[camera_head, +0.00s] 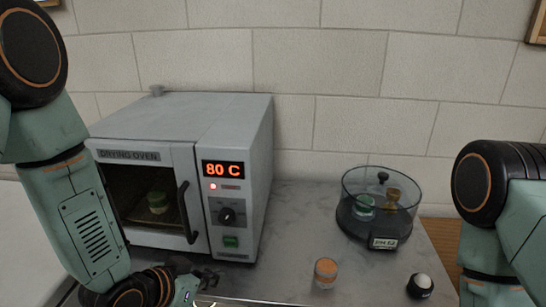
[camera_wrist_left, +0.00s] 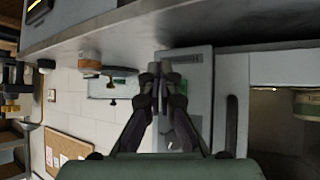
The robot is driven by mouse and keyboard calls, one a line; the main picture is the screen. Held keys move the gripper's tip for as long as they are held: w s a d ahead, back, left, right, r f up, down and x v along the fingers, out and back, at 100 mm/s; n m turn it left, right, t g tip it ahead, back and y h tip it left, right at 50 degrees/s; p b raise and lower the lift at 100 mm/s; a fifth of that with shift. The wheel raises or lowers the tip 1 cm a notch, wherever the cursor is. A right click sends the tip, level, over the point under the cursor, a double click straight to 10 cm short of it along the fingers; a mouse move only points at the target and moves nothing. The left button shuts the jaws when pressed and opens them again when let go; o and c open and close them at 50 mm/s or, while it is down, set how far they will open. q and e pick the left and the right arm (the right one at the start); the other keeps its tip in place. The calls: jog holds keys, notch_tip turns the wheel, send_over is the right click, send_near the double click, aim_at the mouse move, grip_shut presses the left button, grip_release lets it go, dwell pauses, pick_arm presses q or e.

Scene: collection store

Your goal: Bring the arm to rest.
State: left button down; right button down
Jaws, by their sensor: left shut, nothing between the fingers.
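My left arm comes in from the left, in front of the drying oven (camera_head: 180,150). Its gripper (camera_head: 205,279) is low, at the counter's front edge before the oven, partly hidden by my own wrist. In the left wrist view the two fingers (camera_wrist_left: 160,72) are together with nothing between them, and the oven front lies beyond and to the right. The oven door looks shut, with its dark handle (camera_head: 188,212) upright.
The oven display (camera_head: 223,169) reads 80 C. A round glass desiccator (camera_head: 373,234) holding small jars stands to the right on the grey counter (camera_head: 290,215). An orange-topped jar (camera_head: 325,272) and a black-and-white knob-like object (camera_head: 420,286) are nearer the front. The counter between oven and desiccator is clear.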

pick_arm(q)
jog(key=s+a+f+n+g+y+b, duration=0.2)
jog(key=s+f+b, duration=0.4)
jog(key=s+f, duration=0.8)
jog(key=s+a+f+n+g+y+b, duration=0.3)
jog(key=s+a+f+g+b, duration=0.2)
jog(key=s+f, duration=0.9)
jog(key=shift+f+n+g+b, duration=0.4)
jog(key=shift+f+g+b, duration=0.2)
jog(key=shift+g+b, duration=0.35)
